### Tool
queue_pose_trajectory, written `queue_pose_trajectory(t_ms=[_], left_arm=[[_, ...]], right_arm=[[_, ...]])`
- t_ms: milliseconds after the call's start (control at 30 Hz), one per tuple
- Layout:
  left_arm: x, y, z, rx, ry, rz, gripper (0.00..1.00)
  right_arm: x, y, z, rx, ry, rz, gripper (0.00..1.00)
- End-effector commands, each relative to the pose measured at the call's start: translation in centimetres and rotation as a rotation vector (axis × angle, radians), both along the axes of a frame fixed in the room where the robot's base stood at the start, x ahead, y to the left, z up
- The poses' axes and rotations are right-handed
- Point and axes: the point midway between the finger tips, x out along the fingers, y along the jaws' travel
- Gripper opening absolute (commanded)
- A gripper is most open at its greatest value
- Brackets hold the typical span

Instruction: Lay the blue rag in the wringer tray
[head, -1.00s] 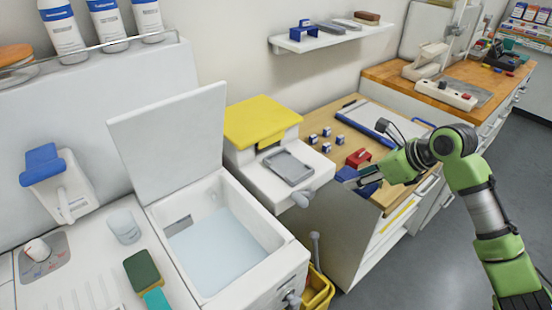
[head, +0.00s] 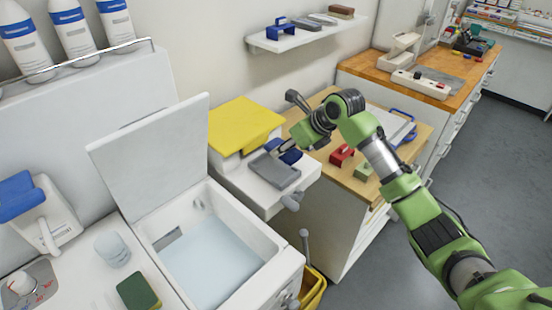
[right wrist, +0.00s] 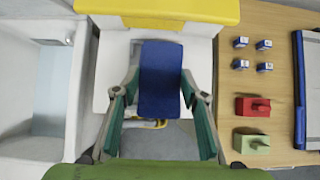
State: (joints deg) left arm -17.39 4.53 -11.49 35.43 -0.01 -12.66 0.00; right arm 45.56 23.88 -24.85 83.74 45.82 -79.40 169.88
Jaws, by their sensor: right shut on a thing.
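The blue rag (head: 288,153) is a dark blue, flat, rounded rectangle. My right gripper (head: 293,147) is shut on it and holds it at the back right of the grey wringer tray (head: 274,171), which lies on the white unit with the yellow lid. In the right wrist view the rag (right wrist: 160,78) sits between the two fingers of the gripper (right wrist: 160,92), and the tray is hidden behind it. I cannot tell whether the rag touches the tray. My left gripper is not in view.
An open basin of water (head: 210,262) with a raised lid (head: 150,165) stands left of the wringer unit. The yellow lid (head: 246,125) is behind the tray. A red handled block (head: 341,154) and a green one (head: 364,172) lie on the wooden worktop to the right.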

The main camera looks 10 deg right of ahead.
Motion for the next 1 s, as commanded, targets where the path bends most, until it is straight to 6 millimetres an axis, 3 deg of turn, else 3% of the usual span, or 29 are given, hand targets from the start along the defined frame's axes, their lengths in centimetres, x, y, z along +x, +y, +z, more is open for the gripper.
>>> queue_pose_trajectory(t_ms=[367, 567, 933, 967, 1000], left_arm=[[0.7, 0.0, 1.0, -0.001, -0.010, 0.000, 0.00], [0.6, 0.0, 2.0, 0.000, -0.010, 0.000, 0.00], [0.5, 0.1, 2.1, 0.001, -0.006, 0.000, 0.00], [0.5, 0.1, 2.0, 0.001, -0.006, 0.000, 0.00], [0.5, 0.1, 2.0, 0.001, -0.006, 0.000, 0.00]], right_arm=[[0.8, 2.8, -3.4, 0.000, 0.000, 0.000, 0.15], [0.8, 2.5, -5.9, -0.002, -0.002, -0.001, 0.15], [0.8, 2.6, -6.4, 0.000, -0.002, -0.001, 0.15], [0.8, 2.6, -6.5, 0.000, -0.003, -0.001, 0.45], [0.8, 2.6, -6.5, 0.000, -0.003, -0.001, 0.55]])
